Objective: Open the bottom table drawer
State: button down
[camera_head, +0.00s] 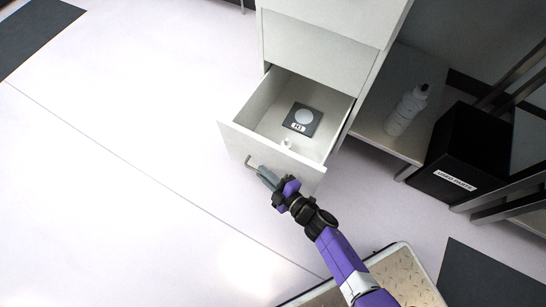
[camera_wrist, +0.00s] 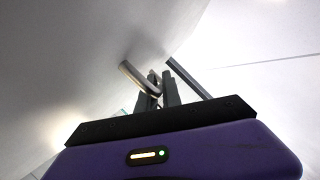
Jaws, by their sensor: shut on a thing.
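The bottom table drawer (camera_head: 230,135) is white and stands pulled well out of its cabinet in the head view. Inside it lie a dark square plate with a round light disc (camera_head: 303,118) and a small white item (camera_head: 287,144). A bar handle (camera_head: 250,163) is on the drawer's front. My gripper (camera_head: 264,176) is at the front panel, shut on the handle. In the wrist view the handle (camera_wrist: 138,78) passes between the fingers (camera_wrist: 160,90) against the pale drawer front. Part of the handle is hidden by my fingers.
To the right a low shelf (camera_head: 385,140) holds a white bottle (camera_head: 406,110), beside a black labelled box (camera_head: 470,150) and a metal frame. The floor (camera_head: 110,190) at left is clear.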

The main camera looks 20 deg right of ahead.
jog(key=shift+s+a+f, duration=0.1)
jog(key=shift+s+a, duration=0.5)
jog(key=shift+a, duration=0.2)
jog(key=shift+s+a, duration=0.6)
jog(key=shift+a, duration=0.2)
jog(key=c, duration=1.8)
grip_release()
jog(key=p+v, duration=0.2)
jog(key=v, duration=0.6)
jog(key=shift+p, duration=0.35)
